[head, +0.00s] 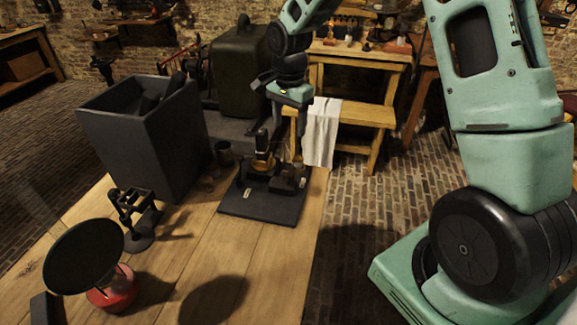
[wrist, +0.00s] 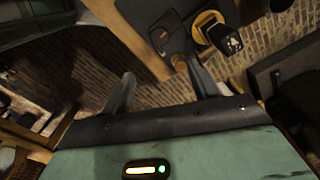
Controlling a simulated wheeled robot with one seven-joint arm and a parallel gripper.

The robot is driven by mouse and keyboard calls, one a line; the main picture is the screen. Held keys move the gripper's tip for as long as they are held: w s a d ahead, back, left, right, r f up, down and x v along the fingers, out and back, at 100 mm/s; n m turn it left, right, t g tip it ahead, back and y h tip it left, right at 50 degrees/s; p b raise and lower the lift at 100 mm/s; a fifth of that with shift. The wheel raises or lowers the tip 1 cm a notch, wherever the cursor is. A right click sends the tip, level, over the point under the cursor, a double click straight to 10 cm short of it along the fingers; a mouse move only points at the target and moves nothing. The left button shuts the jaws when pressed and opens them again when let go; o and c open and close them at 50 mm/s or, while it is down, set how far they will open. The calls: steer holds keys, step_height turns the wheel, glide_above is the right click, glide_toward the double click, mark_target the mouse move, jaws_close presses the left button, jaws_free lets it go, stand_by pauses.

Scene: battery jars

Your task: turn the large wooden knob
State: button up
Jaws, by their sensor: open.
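A dark board (head: 262,208) lies on the wooden bench with a brass-coloured round part (head: 263,163) and dark fittings on it. A yellow ring with a dark top (wrist: 214,32) shows on the board in the wrist view. I cannot clearly tell which fitting is the large wooden knob; it may be among these parts, small and dim. My gripper (head: 289,128) is above the back right part of the board, fingers pointing down, open and with nothing seen between them. In the wrist view the two fingers (wrist: 160,70) are spread apart, short of the board's fittings.
A large dark bin (head: 145,145) stands left of the board, with a small dark cup (head: 224,153) between them. A black stand (head: 137,225) and a red-based dark disc (head: 84,262) are at the front left. A white cloth (head: 321,132) hangs behind.

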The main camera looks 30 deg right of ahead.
mark_target(288, 172)
step_height(288, 172, down, 16)
steer(key=p, duration=0.2)
steer(key=shift+a+f+p, duration=0.15)
steer(key=shift+p, duration=0.2)
steer(key=c, duration=1)
